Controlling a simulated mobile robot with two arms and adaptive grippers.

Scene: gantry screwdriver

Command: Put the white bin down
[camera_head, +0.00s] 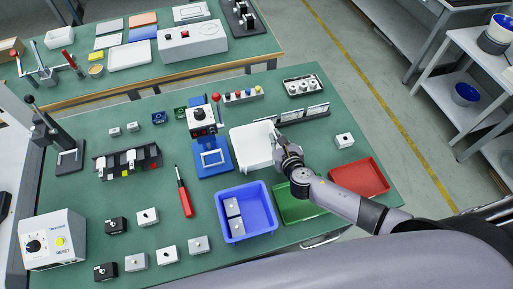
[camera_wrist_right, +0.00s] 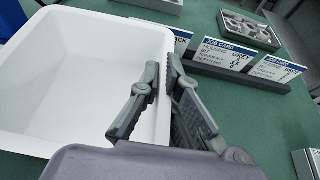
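The white bin (camera_head: 250,162) is upright and empty, right of the blue fixture, over the green table. My right gripper (camera_head: 277,134) is at its right wall. In the right wrist view the white bin (camera_wrist_right: 75,75) fills the left side, and my right gripper's fingers (camera_wrist_right: 162,85) straddle its rim, one inside and one outside, closed on the wall. I cannot tell for sure whether the bin's underside touches the table. My left gripper is not in view.
A blue bin (camera_head: 246,228) with grey parts, a green bin (camera_head: 297,206) partly under my arm, and a red bin (camera_head: 360,178) stand in front.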

